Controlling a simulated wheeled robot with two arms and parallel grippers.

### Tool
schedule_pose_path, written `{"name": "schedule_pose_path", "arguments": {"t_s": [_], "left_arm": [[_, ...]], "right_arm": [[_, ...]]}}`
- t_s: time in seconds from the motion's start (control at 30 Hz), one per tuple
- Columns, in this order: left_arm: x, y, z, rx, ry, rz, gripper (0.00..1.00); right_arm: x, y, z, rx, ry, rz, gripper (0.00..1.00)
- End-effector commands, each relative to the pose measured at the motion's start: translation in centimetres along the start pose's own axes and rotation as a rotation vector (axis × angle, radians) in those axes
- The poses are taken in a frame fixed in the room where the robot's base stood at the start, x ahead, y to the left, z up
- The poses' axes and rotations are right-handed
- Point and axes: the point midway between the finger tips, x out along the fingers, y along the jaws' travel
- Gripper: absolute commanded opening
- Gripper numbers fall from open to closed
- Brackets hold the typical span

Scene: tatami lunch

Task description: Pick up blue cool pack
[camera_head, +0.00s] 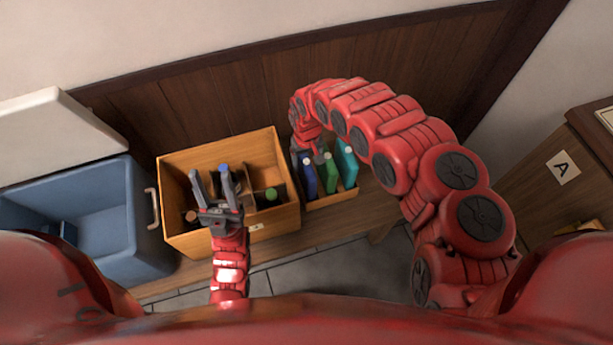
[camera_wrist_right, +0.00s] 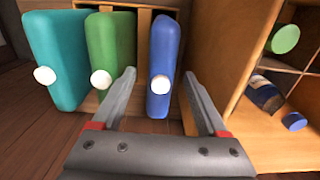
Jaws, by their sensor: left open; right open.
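The blue cool pack (camera_head: 308,174) stands upright in a small wooden rack (camera_head: 334,201), at the left of a green pack (camera_head: 327,173) and a teal pack (camera_head: 346,163). In the right wrist view the blue cool pack (camera_wrist_right: 164,62), with a white cap, stands between the spread fingers of my right gripper (camera_wrist_right: 157,98). The gripper is open, and I see no firm contact. In the head view my right gripper is mostly hidden behind its own arm, at the rack. My left gripper (camera_head: 213,188) is open above the wooden crate, with nothing visible between its fingers.
A wooden crate (camera_head: 284,219) with dividers and several bottles stands directly left of the rack. A blue cooler box (camera_head: 150,245) with its white lid open stands further left. A wooden wall (camera_head: 230,95) rises behind. A cabinet marked A (camera_head: 540,190) stands at the right.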

Motion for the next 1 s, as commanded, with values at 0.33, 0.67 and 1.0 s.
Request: {"name": "schedule_pose_path", "arguments": {"t_s": [0.33,0.67,1.0], "left_arm": [[0.0,0.0,0.0,0.0,0.0,0.0,0.5],[0.0,0.0,0.0,0.0,0.0,0.0,0.5],[0.0,0.0,0.0,0.0,0.0,0.0,0.5]], "right_arm": [[3.9,-0.2,-0.1,0.002,0.0,-0.003,0.76],[4.3,-0.1,-0.2,0.001,0.001,0.001,0.76],[4.3,-0.1,-0.2,0.001,0.001,0.001,0.2]]}}
